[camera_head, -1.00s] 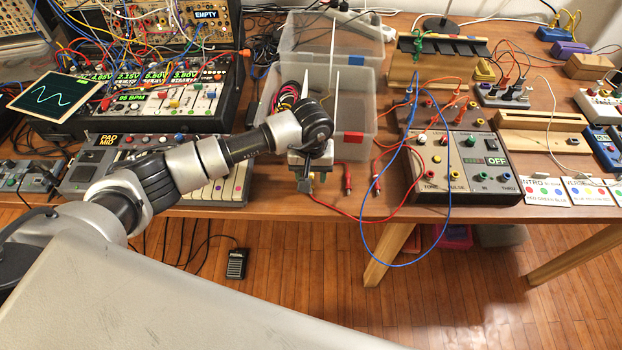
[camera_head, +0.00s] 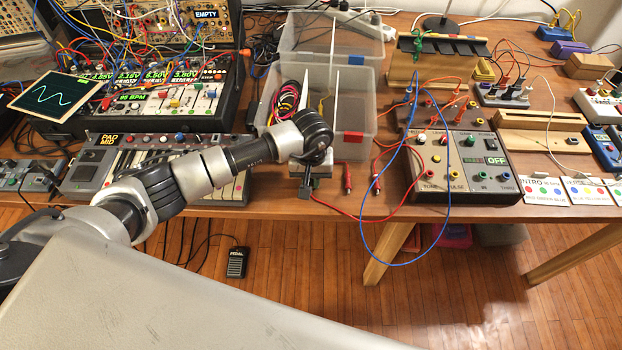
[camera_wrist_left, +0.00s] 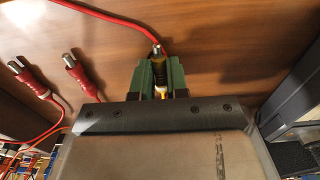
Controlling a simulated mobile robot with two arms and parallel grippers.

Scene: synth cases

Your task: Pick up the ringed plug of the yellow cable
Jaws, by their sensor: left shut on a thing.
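My left gripper (camera_head: 305,193) is at the table's front edge, left of two red plugs. In the left wrist view its green fingers (camera_wrist_left: 158,76) are shut on a dark plug (camera_wrist_left: 157,72) with a silver tip and a pale band. Some yellow shows at the plug's near end, by the palm. A red cable (camera_wrist_left: 125,18) reaches the plug's tip; I cannot tell whether it joins it or passes beside it. In the head view my wrist hides the held plug. A yellow cable (camera_head: 322,104) shows in the clear bin. My right gripper is not in view.
Two red plugs (camera_wrist_left: 75,70) lie beside the gripper. The clear bin (camera_head: 357,118) stands behind my wrist. A keyboard (camera_head: 225,190) is on the left, and a grey control box (camera_head: 455,185) on the right. A blue cable (camera_head: 364,235) hangs over the front edge.

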